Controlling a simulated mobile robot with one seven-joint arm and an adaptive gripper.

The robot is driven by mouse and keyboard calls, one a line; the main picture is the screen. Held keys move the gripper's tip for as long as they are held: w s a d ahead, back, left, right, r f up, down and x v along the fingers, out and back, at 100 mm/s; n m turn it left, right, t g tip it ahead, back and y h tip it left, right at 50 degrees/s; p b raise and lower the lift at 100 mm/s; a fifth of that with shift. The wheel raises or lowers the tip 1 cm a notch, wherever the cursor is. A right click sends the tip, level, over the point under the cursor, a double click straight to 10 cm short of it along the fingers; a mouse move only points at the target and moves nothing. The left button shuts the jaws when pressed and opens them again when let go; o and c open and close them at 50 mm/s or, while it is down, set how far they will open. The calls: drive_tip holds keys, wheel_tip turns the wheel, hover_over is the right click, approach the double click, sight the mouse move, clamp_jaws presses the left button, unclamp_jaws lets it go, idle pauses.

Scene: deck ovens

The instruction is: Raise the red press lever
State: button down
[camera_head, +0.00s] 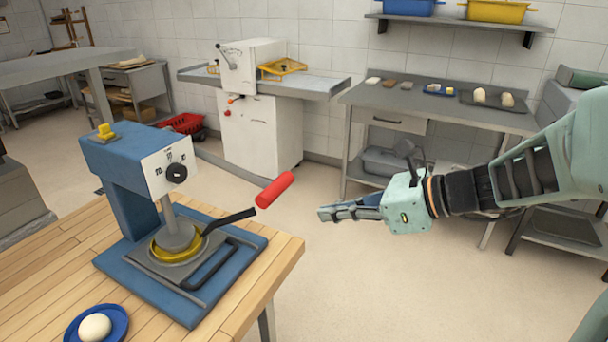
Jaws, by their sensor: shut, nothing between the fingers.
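The blue press (128,165) stands on the wooden table at the left, with a white face plate and a black knob. Its lever (230,220) is a black bar rising slightly to the right from the yellow ring at the press's post. The lever ends in a red cylindrical handle (275,190), which sticks out past the table's right edge. My gripper (322,214) is shut and empty, pointing left. It is to the right of the red handle and a little lower in the picture, apart from it.
A blue plate (121,311) with a white dough ball (95,327) lies on the wooden table (50,235) in front of the press. Open floor lies around my gripper. A white machine (262,130) and a steel counter (430,105) stand farther back.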

drive_tip(key=b+x, duration=0.1)
drive_tip(key=x, duration=0.9)
drive_tip(key=r, duration=0.2)
drive_tip(key=r+p, duration=0.1)
drive_tip(key=r, duration=0.1)
drive_tip(key=shift+w+a, duration=0.15)
drive_tip(key=shift+a, duration=0.15)
drive_tip(key=shift+r, duration=0.2)
